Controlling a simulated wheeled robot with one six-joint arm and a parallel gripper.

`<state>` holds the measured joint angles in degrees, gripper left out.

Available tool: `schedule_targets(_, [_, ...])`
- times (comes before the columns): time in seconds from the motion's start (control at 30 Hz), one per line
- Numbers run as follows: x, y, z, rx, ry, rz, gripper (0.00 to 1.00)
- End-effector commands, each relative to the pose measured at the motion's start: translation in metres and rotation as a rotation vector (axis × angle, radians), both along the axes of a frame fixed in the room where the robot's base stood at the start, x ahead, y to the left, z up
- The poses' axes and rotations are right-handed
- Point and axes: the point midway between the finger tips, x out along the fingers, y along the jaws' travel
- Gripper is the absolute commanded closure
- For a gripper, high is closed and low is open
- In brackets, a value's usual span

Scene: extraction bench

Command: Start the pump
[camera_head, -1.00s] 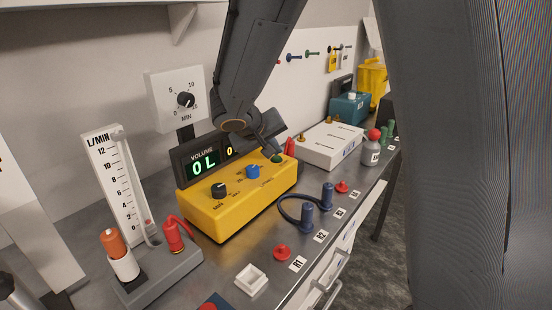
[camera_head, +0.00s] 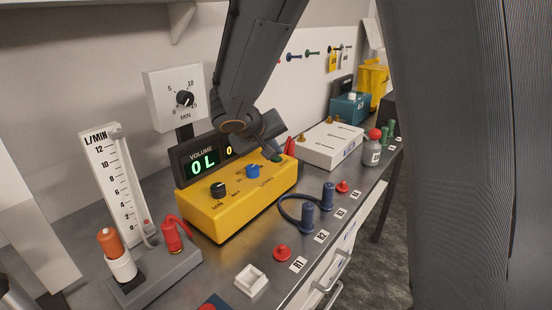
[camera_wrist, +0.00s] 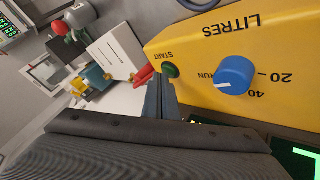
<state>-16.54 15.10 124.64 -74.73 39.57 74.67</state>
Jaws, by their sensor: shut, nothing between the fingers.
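The pump is a yellow box (camera_head: 232,208) on the bench, with a black knob (camera_head: 218,190), a blue knob (camera_head: 253,171) and a green button (camera_head: 276,158) on top. In the wrist view the green button (camera_wrist: 170,70) is labelled START, beside the blue knob (camera_wrist: 235,75), whose white mark points towards RUN. The display (camera_head: 203,165) behind the box reads 0 L. My gripper (camera_wrist: 160,84) is shut and empty, its fingertips close by the green button. I cannot tell whether they touch it. My gripper's tip partly covers the button in the head view.
A flow meter (camera_head: 113,185) with red and orange fittings stands left. A white timer (camera_head: 178,97) stands behind. A red fitting (camera_wrist: 142,74) and white box (camera_head: 328,146) lie beyond the pump. Blue pegs joined by a loop (camera_head: 308,216) stand in front.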

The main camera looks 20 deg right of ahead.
Motion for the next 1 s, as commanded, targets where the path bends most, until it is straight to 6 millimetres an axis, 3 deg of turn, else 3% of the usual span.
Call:
schedule_targets(0.63, [0.000, 0.000, -0.002, 0.000, 0.001, -0.001, 1.00])
schedule_targets(1.0, [0.000, 0.000, 0.014, 0.001, 0.000, -0.001, 1.00])
